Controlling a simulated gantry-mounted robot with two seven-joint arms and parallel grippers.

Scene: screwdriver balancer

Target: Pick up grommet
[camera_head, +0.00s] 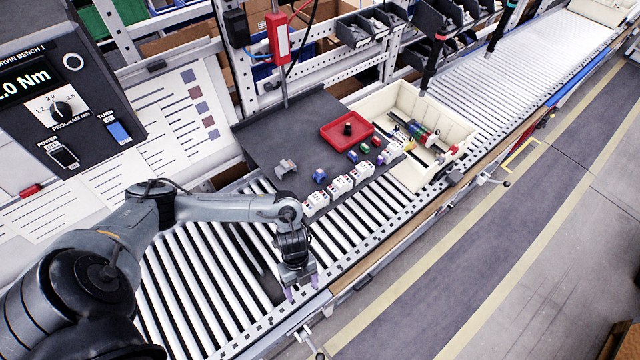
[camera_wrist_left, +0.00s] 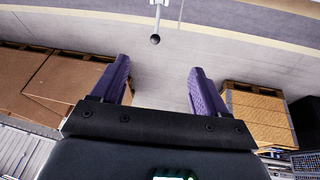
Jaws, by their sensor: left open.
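A small black round piece (camera_head: 348,129), which looks like the grommet, sits in a red tray (camera_head: 331,138) on the dark work mat (camera_head: 262,137). It is too small to make out its shape fully. My left gripper (camera_head: 302,288) points down over the near edge of the roller conveyor, well in front of the tray and far from the black piece. Its two purple fingers are apart with nothing between them, as the left wrist view (camera_wrist_left: 159,72) also shows. The grommet is not in the left wrist view. My right gripper is not in view.
White terminal blocks (camera_head: 341,186) stand in a row along the mat's front edge. A cream crate (camera_head: 459,134) with parts stands right of the tray. A red device (camera_head: 277,37) hangs on a post behind the mat. The rollers (camera_head: 200,270) left of my gripper are clear.

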